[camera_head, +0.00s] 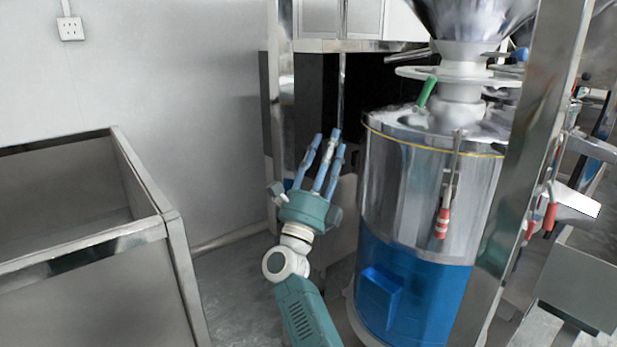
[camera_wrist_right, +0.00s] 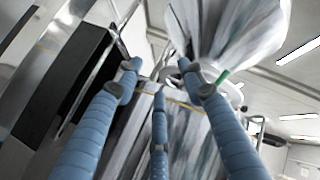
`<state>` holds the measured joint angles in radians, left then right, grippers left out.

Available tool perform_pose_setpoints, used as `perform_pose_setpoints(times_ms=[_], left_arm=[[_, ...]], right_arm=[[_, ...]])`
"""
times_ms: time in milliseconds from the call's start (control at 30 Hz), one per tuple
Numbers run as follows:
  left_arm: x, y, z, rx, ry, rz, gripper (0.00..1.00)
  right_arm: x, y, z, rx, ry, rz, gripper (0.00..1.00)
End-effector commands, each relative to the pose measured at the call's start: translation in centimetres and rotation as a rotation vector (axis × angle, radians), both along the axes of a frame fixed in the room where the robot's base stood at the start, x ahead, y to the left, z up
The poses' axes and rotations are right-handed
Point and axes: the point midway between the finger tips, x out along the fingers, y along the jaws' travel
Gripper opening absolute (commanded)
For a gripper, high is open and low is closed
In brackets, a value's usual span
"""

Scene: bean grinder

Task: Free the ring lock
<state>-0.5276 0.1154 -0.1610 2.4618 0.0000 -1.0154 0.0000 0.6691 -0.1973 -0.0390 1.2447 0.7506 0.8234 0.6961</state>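The bean grinder (camera_head: 400,190) is a steel drum with a blue lower part and a thin yellow band around its lid. A metal lever with a red grip (camera_head: 442,222) hangs down its front from the rim. A green handle (camera_head: 427,92) stands tilted on top; it also shows in the wrist view (camera_wrist_right: 224,76). I cannot tell which part is the ring lock. My right gripper (camera_head: 326,142) is left of the drum, fingers up, open and empty, apart from both handles. In the wrist view its fingers (camera_wrist_right: 158,78) are spread. My left gripper is not in view.
A steel post (camera_head: 530,150) stands in front of the drum's right side. A metal bin (camera_head: 90,245) is at the left. A steel hopper (camera_head: 470,18) sits above the drum. More red-handled machinery (camera_head: 550,215) is at the right. Floor is clear between bin and arm.

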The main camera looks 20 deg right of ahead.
Motion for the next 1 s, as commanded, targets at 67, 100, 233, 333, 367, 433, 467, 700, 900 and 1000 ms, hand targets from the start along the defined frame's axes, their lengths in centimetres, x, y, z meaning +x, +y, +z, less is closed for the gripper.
perform_pose_setpoints(times_ms=[67, 100, 233, 333, 367, 433, 467, 700, 900, 1000], left_arm=[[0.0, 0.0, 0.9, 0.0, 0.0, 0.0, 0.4], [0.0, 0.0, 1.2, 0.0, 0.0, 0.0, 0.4], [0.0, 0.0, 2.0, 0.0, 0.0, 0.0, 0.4], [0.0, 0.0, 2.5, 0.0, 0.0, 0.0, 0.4], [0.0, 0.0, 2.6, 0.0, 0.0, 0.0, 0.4], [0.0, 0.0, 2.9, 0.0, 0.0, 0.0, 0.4], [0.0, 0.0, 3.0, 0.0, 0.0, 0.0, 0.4], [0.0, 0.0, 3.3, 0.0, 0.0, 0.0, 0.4], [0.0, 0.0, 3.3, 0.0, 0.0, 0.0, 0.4], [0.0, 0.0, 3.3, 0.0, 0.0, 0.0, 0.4]], right_arm=[[0.8, 0.6, -1.2, -0.042, 0.061, 0.002, 0.4], [1.2, 1.0, -1.9, -0.064, 0.088, 0.003, 0.4], [2.2, 2.0, -4.1, -0.126, 0.171, 0.008, 0.4], [2.8, 2.7, -5.7, -0.169, 0.228, 0.013, 0.4], [3.0, 2.8, -6.2, -0.181, 0.244, 0.014, 0.4], [3.2, 3.2, -7.1, -0.207, 0.276, 0.017, 0.4], [3.3, 3.3, -7.5, -0.215, 0.288, 0.018, 0.4], [3.8, 3.9, -9.3, -0.257, 0.342, 0.024, 0.4], [3.8, 4.0, -9.5, -0.261, 0.346, 0.024, 0.4], [3.8, 4.0, -9.5, -0.26, 0.345, 0.024, 0.4]])
